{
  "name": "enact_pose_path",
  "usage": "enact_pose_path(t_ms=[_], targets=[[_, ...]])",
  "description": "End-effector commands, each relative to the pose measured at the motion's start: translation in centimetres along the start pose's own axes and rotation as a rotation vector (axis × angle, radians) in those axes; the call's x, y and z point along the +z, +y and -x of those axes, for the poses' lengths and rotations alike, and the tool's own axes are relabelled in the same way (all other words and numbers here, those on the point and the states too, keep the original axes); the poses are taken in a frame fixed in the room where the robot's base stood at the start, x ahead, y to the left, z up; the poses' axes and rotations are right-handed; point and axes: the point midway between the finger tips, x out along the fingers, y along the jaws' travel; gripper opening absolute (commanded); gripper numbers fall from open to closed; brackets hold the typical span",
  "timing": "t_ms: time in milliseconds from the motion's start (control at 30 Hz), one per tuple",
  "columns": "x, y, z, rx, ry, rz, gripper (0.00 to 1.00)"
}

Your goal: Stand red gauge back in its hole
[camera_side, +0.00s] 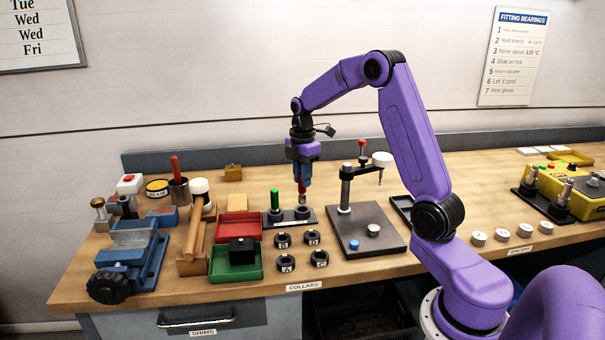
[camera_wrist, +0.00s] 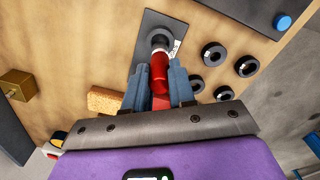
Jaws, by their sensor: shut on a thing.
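The red gauge (camera_side: 301,187) is between the fingers of my gripper (camera_side: 302,180), which is shut on it. The gauge points down, its silver lower end close over the right socket (camera_side: 303,212) of a dark base plate (camera_side: 289,222). I cannot tell whether the tip touches the socket or has entered it. A green gauge (camera_side: 275,199) stands upright in the plate's left socket. In the wrist view the red gauge (camera_wrist: 159,74) lies between both fingers, its far end by the dark socket (camera_wrist: 160,40). The green gauge is not visible there.
Several black collars (camera_side: 283,240) lie in front of the plate. A dark stand (camera_side: 366,229) with a post and white disc is to the right. Red (camera_side: 232,218) and green (camera_side: 222,265) trays and a blue vise (camera_side: 132,254) are to the left.

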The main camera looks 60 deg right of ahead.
Motion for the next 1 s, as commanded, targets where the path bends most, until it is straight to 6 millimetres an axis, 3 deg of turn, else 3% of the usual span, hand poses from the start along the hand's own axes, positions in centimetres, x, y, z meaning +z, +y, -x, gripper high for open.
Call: enact_pose_path(t_ms=[1000], targets=[[0.0, 0.0, -2.6, -0.002, 0.0, 0.0, 0.0]])
